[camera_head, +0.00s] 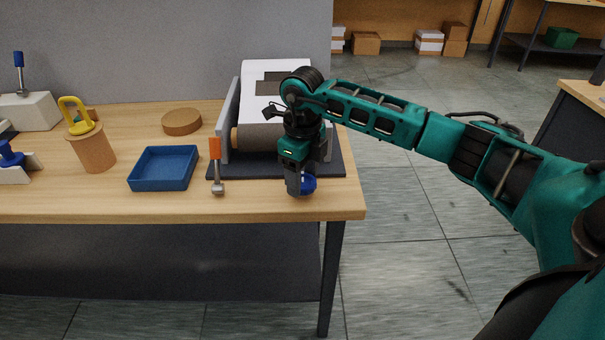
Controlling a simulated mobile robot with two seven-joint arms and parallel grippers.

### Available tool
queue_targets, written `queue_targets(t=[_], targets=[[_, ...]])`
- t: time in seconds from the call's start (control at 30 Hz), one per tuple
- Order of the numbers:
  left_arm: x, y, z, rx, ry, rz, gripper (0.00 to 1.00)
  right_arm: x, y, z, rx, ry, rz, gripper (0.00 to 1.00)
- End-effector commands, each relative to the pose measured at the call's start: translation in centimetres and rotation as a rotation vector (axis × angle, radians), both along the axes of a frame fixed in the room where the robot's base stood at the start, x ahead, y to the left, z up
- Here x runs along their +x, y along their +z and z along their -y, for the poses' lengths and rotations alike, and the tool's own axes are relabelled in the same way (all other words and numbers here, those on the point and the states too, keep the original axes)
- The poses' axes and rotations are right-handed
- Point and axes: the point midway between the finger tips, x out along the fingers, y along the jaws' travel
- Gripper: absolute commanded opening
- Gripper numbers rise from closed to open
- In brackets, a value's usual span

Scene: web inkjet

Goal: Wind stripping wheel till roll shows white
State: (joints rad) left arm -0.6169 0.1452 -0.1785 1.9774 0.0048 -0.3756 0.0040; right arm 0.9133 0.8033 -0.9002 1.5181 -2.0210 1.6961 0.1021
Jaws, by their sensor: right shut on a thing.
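The web machine stands on a dark base plate (255,168) at the right end of the table, with a white sheet (285,68) over its top and grey side plates (229,120). A tan roll end (234,138) shows at its left side. A blue wheel (308,184) sits low at the machine's front right, partly hidden by my gripper. My right gripper (296,190) points down and is shut on the blue wheel. The roll's surface behind my arm is mostly hidden. My left gripper is not in view.
A blue tray (164,168), a tan cylinder with a yellow handle (92,147) and a brown disc (181,122) are further left. The table's front edge is close to the wheel.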

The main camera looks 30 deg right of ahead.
Motion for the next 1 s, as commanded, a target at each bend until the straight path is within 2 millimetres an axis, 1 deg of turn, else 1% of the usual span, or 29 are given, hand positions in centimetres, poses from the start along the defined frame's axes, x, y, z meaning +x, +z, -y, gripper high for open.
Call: queue_targets(t=[0.27, 0.47, 0.67, 0.77, 1.0], targets=[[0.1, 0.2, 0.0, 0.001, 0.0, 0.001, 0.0, 0.0, 0.1, 0.0, 0.0, -0.018, 0.0, 0.31], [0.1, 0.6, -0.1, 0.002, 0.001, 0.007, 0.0, 0.0, 0.2, 0.0, 0.001, -0.101, 0.0, 0.31], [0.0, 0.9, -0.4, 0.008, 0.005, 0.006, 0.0, 0.0, 0.3, 0.0, 0.001, -0.253, 0.0, 0.31], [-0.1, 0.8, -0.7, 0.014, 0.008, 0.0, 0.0, 0.0, 0.3, 0.0, 0.001, -0.346, 0.0, 0.31], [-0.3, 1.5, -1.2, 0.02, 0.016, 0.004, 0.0, 0.0, 0.3, 0.1, 0.001, -0.575, 0.0, 0.31]])
